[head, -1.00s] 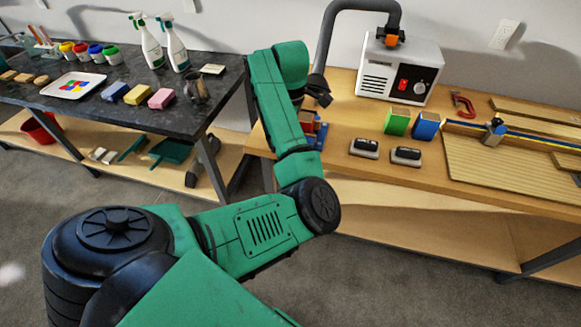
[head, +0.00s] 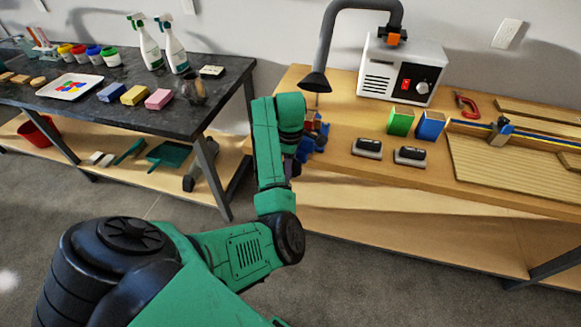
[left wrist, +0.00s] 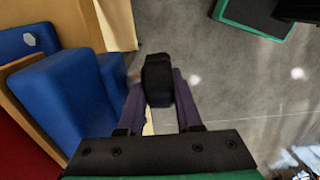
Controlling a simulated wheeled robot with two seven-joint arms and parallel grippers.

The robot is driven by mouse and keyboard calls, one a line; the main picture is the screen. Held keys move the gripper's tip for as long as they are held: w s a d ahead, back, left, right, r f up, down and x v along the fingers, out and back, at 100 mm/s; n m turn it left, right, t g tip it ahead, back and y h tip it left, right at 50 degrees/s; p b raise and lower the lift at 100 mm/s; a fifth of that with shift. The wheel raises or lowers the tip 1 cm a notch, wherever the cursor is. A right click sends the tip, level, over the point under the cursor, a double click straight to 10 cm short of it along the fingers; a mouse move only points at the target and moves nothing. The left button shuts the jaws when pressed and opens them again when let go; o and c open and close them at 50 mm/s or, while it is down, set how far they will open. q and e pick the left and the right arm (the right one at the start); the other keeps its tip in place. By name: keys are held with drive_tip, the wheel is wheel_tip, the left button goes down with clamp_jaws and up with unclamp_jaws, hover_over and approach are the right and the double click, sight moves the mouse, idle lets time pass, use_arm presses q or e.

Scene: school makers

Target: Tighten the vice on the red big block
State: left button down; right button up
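The blue vice (head: 310,141) stands at the left front corner of the wooden bench, partly hidden by my left arm. A reddish patch at its top (head: 312,118) appears to be the red big block; a dark red surface (left wrist: 14,145) also shows at the left wrist view's lower left. The vice's blue body (left wrist: 82,85) fills the left of that view. My left gripper (left wrist: 159,92) has its purple fingers on either side of a black part (left wrist: 158,78), probably the vice handle. Whether they press on it is unclear. My right gripper is out of view.
A black extractor nozzle (head: 317,83) hangs just above and behind the vice. A gap of floor separates the bench from the dark table (head: 205,125).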

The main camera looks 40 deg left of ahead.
use_arm(q)
drive_tip(key=shift+r+y, duration=0.1)
drive_tip(key=shift+y, duration=0.3)
